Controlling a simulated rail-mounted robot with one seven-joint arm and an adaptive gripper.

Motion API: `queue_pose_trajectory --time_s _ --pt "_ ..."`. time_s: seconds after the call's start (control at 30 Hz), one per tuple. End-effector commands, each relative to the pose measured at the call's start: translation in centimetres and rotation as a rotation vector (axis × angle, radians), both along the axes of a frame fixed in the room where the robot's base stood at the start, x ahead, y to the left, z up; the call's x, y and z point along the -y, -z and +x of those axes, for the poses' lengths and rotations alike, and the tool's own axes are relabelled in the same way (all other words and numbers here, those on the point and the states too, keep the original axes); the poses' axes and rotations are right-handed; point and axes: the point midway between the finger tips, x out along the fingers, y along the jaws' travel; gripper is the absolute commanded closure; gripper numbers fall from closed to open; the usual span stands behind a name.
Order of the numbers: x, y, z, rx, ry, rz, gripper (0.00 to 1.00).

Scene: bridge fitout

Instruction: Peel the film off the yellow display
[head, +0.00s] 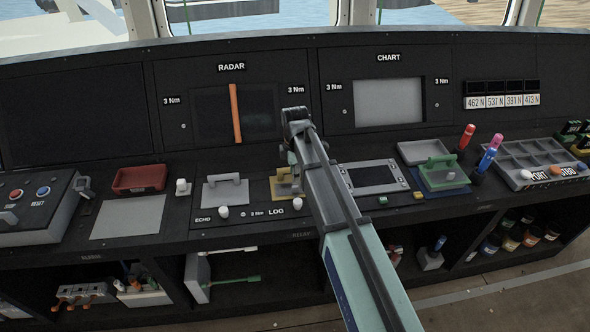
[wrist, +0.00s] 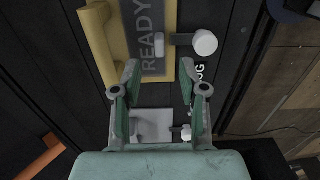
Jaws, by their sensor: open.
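The yellow display (head: 283,188) sits low on the console above the LOG label, partly hidden by my arm in the head view. In the wrist view, the yellow display (wrist: 120,47) has a raised yellow bar on its left and a grey face reading READY. A small pale tab (wrist: 160,45) shows at the right side of that face; I cannot tell whether it belongs to the film. My gripper (wrist: 160,68) is open, its fingertips over the display's lower edge, with nothing between them. Contact cannot be told.
A white knob (wrist: 205,42) is close to the right of the display. The grey ECHO display (head: 223,190) with its own raised bar is to the left. A white knob (head: 298,204) sits just below. An orange strip (head: 236,113) stands on the radar screen. A grey-framed screen (head: 371,176) lies right of my arm.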

Motion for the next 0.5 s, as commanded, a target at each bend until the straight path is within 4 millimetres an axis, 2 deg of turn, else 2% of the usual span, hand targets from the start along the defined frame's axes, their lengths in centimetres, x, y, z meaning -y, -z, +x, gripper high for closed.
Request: queue_pose_trajectory --time_s 0.03,0.2,0.5 --pt "0.0 1.2 0.0 0.000 0.000 0.000 0.57" --pt "0.0 3.5 0.0 -0.001 0.000 0.000 0.57" --pt "0.0 6.3 0.0 0.000 0.000 0.000 0.57"
